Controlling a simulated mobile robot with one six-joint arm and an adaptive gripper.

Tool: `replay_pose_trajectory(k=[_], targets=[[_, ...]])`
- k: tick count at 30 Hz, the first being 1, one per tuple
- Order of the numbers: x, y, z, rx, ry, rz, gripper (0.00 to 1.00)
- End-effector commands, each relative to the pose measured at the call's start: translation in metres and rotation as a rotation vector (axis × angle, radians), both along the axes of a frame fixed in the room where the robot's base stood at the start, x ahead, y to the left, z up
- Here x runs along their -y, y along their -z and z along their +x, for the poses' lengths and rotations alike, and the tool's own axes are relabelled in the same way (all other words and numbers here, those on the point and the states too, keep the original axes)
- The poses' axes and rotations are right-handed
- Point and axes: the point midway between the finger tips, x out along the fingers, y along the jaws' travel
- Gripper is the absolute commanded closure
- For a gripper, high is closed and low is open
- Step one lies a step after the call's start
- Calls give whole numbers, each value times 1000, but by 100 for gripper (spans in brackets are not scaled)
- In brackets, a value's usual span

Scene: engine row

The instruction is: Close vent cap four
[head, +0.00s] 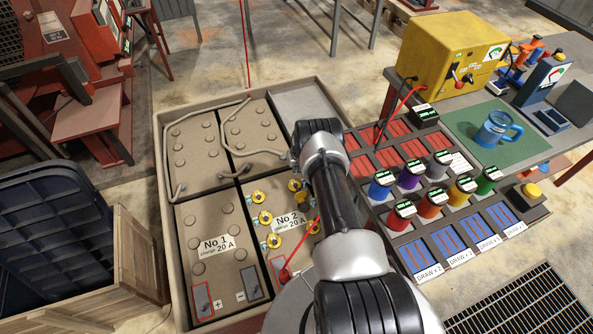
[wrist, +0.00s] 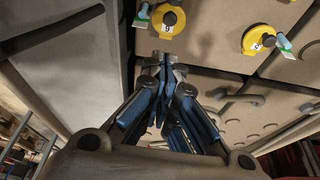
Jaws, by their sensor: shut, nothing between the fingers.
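In the head view, several yellow vent caps (head: 265,217) sit in two columns on the battery marked No 2 (head: 292,222). My arm partly covers the right column, and the cap numbers are too small to read there. In the wrist view, one yellow cap (wrist: 168,20) with a pale tag lies just above my fingertips, and another yellow cap (wrist: 259,40) lies to the right. Their printed numbers are not clear. My gripper (wrist: 163,62) is shut and empty, close to the nearer cap; I cannot tell whether it touches. My arm hides the gripper in the head view.
Battery No 1 (head: 211,240) stands to the left in the same tray (head: 158,190). Cables (head: 238,130) lie over the rear batteries. A red lead (head: 284,272) reaches battery No 2. The bench at right carries coloured cylinders (head: 410,175), a yellow box (head: 450,50) and a blue mug (head: 492,130).

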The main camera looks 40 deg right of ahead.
Motion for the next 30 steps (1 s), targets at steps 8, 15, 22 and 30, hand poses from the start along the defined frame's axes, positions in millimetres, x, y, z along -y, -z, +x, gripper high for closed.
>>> replay_pose_trajectory(k=[8,15,22,30], targets=[[4,52,13,-1,-2,1,100],[7,78,22,-1,-2,1,100],[5,79,17,-3,-2,3,100],[-1,78,-1,-2,-1,3,100]])
